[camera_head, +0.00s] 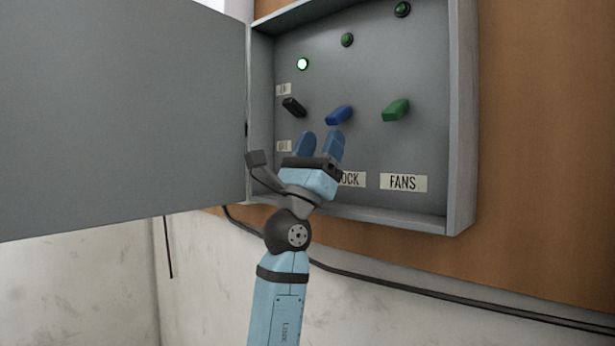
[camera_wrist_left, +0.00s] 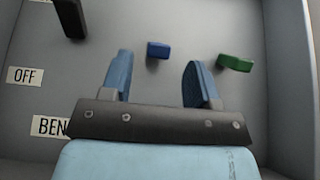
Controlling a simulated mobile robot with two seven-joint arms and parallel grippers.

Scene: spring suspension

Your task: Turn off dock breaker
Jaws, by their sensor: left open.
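The blue breaker switch (camera_head: 339,115) is the middle of three switches in the open grey panel. It sits above the label ending in "OCK" (camera_head: 351,180), whose start my gripper hides. In the left wrist view the blue switch (camera_wrist_left: 158,50) shows beyond and between my fingertips. My left gripper (camera_head: 319,143) is open and empty, just below the blue switch and apart from it; it also shows in the left wrist view (camera_wrist_left: 157,72). The small lamp above the blue switch (camera_head: 347,40) looks dark green. My right gripper is not in view.
A black switch (camera_head: 293,107) is at left, and a green switch (camera_head: 396,110) is at right above the FANS label (camera_head: 403,182). The leftmost lamp (camera_head: 302,64) glows. The panel door (camera_head: 120,115) stands open at left. The box's right wall (camera_head: 462,110) projects outward.

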